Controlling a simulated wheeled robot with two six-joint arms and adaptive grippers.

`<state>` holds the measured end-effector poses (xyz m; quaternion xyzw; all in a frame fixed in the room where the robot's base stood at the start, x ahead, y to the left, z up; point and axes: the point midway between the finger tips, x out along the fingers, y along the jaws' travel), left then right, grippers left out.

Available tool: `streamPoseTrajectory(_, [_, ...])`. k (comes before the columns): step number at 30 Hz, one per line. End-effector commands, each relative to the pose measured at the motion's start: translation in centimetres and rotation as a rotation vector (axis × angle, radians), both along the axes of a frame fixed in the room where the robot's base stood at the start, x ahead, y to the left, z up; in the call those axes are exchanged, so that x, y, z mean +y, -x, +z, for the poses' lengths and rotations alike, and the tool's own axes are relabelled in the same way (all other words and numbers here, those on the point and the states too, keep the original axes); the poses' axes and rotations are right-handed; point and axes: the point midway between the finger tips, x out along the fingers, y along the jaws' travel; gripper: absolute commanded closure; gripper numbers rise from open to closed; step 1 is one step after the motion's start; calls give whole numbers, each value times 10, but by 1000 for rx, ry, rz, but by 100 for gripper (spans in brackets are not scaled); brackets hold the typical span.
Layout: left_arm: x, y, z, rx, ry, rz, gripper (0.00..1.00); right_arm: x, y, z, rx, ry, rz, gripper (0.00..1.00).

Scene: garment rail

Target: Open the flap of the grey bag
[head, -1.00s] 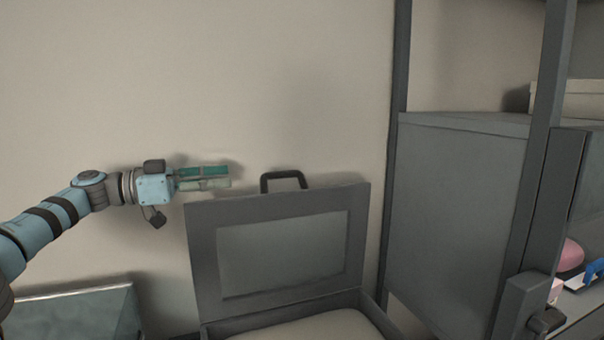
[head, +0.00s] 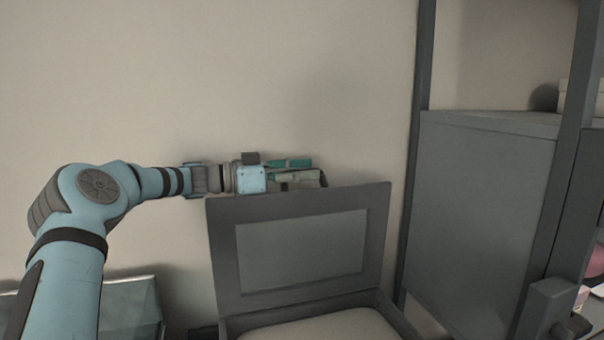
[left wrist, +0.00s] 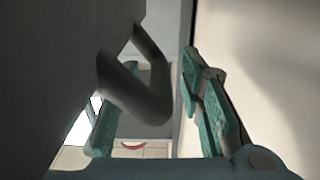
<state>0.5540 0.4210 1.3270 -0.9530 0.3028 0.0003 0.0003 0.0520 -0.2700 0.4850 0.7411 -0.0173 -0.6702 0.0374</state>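The grey bag is a box-like case whose framed flap (head: 228,250) stands raised and upright in the head view, above a pale interior (head: 320,327). Its dark handle (head: 323,179) on the flap's top edge is mostly hidden behind my left gripper. My left gripper (head: 312,169) is level with the handle, just above the flap's top edge, fingers pointing right. In the left wrist view its teal fingers are apart, and the dark handle (left wrist: 138,88) shows between or just before them; contact cannot be told. My right gripper is not in view.
A plain wall stands behind the bag. A grey cabinet (head: 475,205) and dark upright posts (head: 421,100) are at the right. A low glass-topped item (head: 130,305) is at lower left.

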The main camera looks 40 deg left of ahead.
Motion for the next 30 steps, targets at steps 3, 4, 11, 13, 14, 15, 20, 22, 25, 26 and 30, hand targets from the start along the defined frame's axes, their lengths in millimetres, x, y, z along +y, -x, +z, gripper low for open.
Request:
streamPoseTrajectory(3, [0, 0, 0, 0, 0, 0, 68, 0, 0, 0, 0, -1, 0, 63])
streamPoseTrajectory(4, [0, 0, 0, 0, 0, 0, 73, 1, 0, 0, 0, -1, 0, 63])
streamPoseTrajectory(11, [1, 0, 0, -1, 1, 1, 100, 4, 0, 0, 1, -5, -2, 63])
streamPoseTrajectory(13, [1, 0, 0, -1, 1, 1, 100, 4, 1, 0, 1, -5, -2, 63])
streamPoseTrajectory(14, [1, 0, 1, -1, 1, 1, 100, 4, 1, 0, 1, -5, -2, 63])
streamPoseTrajectory(15, [1, 0, 1, -1, 1, 1, 100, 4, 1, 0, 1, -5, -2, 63])
streamPoseTrajectory(20, [-2, 3, 1, -1, 4, 3, 100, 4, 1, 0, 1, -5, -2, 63])
streamPoseTrajectory(22, [-9, 9, 2, -1, 8, 3, 100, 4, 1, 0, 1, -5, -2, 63])
streamPoseTrajectory(25, [-28, 22, 1, -12, -6, -1, 100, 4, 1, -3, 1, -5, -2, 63])
streamPoseTrajectory(26, [-35, 27, 1, -23, -20, -2, 100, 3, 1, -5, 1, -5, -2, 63])
streamPoseTrajectory(30, [-61, 45, -4, -84, -108, -1, 100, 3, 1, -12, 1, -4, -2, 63])
